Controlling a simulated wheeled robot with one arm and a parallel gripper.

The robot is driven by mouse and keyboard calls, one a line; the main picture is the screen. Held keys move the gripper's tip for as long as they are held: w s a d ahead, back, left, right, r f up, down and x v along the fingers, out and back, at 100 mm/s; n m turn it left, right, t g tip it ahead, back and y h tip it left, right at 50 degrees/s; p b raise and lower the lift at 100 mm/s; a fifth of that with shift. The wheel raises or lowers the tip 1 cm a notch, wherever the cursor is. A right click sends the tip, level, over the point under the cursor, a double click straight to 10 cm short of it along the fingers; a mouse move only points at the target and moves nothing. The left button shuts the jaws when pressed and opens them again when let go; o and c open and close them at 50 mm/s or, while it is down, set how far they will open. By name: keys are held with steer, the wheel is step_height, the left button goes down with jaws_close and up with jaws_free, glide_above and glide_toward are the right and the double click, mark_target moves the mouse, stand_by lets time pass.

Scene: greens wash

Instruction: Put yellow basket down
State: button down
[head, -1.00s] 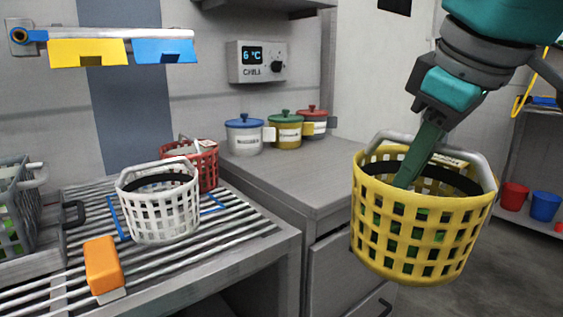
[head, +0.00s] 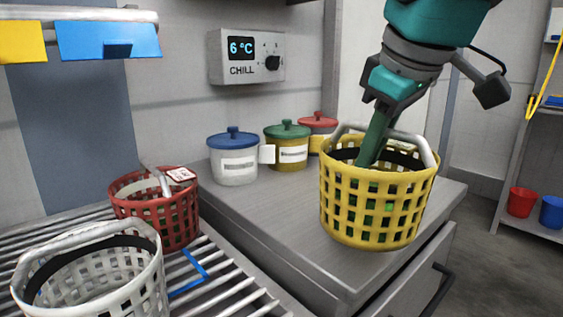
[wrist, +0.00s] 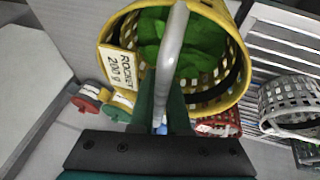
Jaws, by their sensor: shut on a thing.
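The yellow basket (head: 372,205) hangs from my gripper (head: 368,150) at the right of the head view, in front of or over the grey counter (head: 270,235). I cannot tell how far its bottom is above the counter top. In the wrist view my gripper (wrist: 163,115) is shut on the grey handle of the yellow basket (wrist: 243,75). Green leaves (wrist: 190,48) lie inside it, and a tag (wrist: 120,67) reading "ROCKET 200 g" is on its side.
Blue-lidded (head: 233,162), green-lidded (head: 287,148) and red-lidded (head: 319,128) pots stand at the counter's back. A white basket (head: 100,285) and a red basket (head: 160,210) stand on the slatted rack at left. The counter's front middle looks bare.

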steer(key=shift+w+a+f+p, duration=0.2)
steer(key=shift+w+f, duration=0.55)
steer(key=shift+w, duration=1)
steer(key=shift+w+a+f+p, duration=0.15)
steer(key=shift+w+f, duration=0.55)
steer(key=shift+w, duration=1.1)
steer(key=shift+w+a+f+p, duration=0.15)
steer(key=shift+w+f, duration=0.6)
steer(key=shift+w, duration=1)
steer(key=c, duration=0.9)
jaws_free()
steer(key=v, duration=0.7)
steer(key=shift+r, duration=0.3)
steer(key=shift+s, duration=0.15)
